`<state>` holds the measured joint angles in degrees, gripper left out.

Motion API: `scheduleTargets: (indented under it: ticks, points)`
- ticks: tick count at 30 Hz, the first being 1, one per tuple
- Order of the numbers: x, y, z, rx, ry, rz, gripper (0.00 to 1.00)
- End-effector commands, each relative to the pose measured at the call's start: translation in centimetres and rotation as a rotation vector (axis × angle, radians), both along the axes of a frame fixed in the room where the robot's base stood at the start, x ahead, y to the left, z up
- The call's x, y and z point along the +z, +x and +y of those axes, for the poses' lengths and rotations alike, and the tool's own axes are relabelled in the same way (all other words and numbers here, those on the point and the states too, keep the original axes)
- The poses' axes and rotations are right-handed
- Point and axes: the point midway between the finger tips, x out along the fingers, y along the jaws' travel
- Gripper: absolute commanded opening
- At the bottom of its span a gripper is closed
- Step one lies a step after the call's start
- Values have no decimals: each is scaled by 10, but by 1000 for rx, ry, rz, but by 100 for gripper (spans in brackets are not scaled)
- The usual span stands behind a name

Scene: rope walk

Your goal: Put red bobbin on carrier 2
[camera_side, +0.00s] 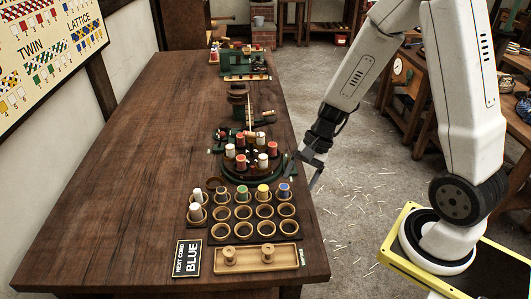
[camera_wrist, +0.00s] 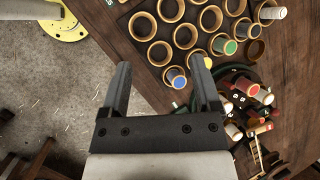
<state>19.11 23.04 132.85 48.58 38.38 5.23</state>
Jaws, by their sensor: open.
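Several red bobbins stand among white ones on the round green braiding machine; one red bobbin (camera_side: 272,149) is at its right side, another red bobbin (camera_side: 240,162) at its front. Red bobbins (camera_wrist: 248,89) also show at the right of the wrist view. I see no red bobbin in the rack. Which carrier is number 2 I cannot tell. My gripper (camera_side: 312,172) is at the table's right edge, beside the machine. In the wrist view my gripper (camera_wrist: 161,72) is open and empty, its right finger near the blue bobbin (camera_wrist: 176,78).
The dark bobbin rack (camera_side: 211,224) has several empty cups. It holds a green bobbin (camera_side: 242,193), yellow bobbin (camera_side: 262,192), blue bobbin (camera_side: 284,189) and two white ones. A wooden tray (camera_side: 256,261) and a sign (camera_side: 187,258) reading "NEXT CORD BLUE" are in front. The table's left is clear.

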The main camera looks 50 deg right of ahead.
Motion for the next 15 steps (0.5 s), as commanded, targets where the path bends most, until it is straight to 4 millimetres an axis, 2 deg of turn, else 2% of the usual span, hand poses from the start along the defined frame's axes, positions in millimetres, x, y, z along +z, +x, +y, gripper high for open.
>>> scheduleTargets:
  ticks: [7,15]
  points:
    - [18,-25,11,443,-261,-118,80]
    - [40,-35,17,878,-504,-288,80]
